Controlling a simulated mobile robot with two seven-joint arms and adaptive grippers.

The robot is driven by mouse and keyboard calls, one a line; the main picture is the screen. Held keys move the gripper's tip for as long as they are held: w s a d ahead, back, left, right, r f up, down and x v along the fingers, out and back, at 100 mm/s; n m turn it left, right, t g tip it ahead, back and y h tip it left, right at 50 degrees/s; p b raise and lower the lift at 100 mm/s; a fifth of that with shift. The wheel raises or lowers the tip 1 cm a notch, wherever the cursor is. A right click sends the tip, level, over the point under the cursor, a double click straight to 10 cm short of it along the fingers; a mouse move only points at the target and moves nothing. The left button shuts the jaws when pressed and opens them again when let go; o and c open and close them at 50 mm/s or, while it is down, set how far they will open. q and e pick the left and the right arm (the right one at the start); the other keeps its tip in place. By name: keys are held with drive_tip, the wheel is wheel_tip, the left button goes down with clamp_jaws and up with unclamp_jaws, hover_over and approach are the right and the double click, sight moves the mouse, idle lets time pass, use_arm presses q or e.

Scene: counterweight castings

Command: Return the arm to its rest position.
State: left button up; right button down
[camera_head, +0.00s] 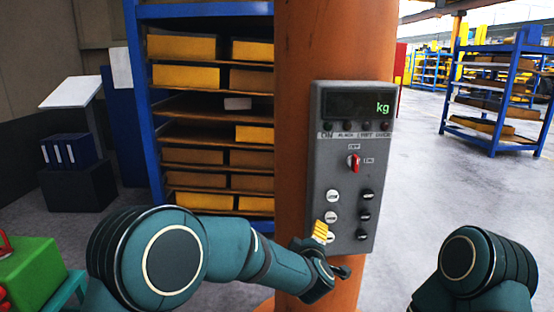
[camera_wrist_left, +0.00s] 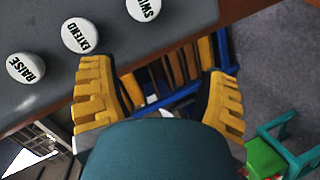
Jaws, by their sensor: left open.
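My left arm reaches in from the left in the head view, and its gripper (camera_head: 328,250) is in front of the lower part of a grey control panel (camera_head: 320,130). One yellow finger overlaps the panel near the lowest white button. In the left wrist view the yellow fingers of my left gripper (camera_wrist_left: 160,92) are spread apart with nothing between them. The white buttons RAISE (camera_wrist_left: 26,69), EXTEND (camera_wrist_left: 80,35) and a partly cut-off SWING (camera_wrist_left: 143,7) lie beyond the left finger. My right arm (camera_head: 470,262) shows only its upper part; its gripper is out of view.
The panel is on an orange column (camera_head: 290,60), with a red switch (camera_head: 353,163) and a display reading "kg". A blue rack (camera_head: 145,110) with yellow bins stands behind at left. A green box (camera_head: 35,272) is at lower left. Open floor (camera_head: 420,170) lies to the right.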

use_arm(q)
drive_tip(key=s+a+f+m+g, duration=0.2)
drive_tip(key=s+a+f, duration=0.15)
drive_tip(key=f, duration=0.25)
drive_tip(key=s+a+f+m+g+h, duration=0.1)
drive_tip(key=s+a+f+g, duration=0.2)
drive_tip(key=f, duration=0.4)
drive_tip(key=s+a+f+m+g, duration=0.1)
drive_tip(key=s+a+f+m, duration=0.15)
drive_tip(key=a+f, duration=0.3)
drive_tip(key=s+a+f+m+g, duration=0.1)
drive_tip(key=s+a+f+g, duration=0.1)
drive_tip(key=s+f, duration=0.2)
drive_tip(key=s+a+f+m+g, duration=0.1)
drive_tip(key=s+a+f+g, duration=0.1)
drive_tip(key=s, duration=0.8)
drive_tip(key=s+a+f+m+g+h, duration=0.1)
drive_tip(key=s+a+f+g, duration=0.2)
drive_tip(key=s+f, duration=0.2)
drive_tip(key=s, duration=0.3)
drive_tip(key=shift+a+f+m, duration=0.15)
drive_tip(key=shift+f+m, duration=0.2)
drive_tip(key=shift+s, duration=0.1)
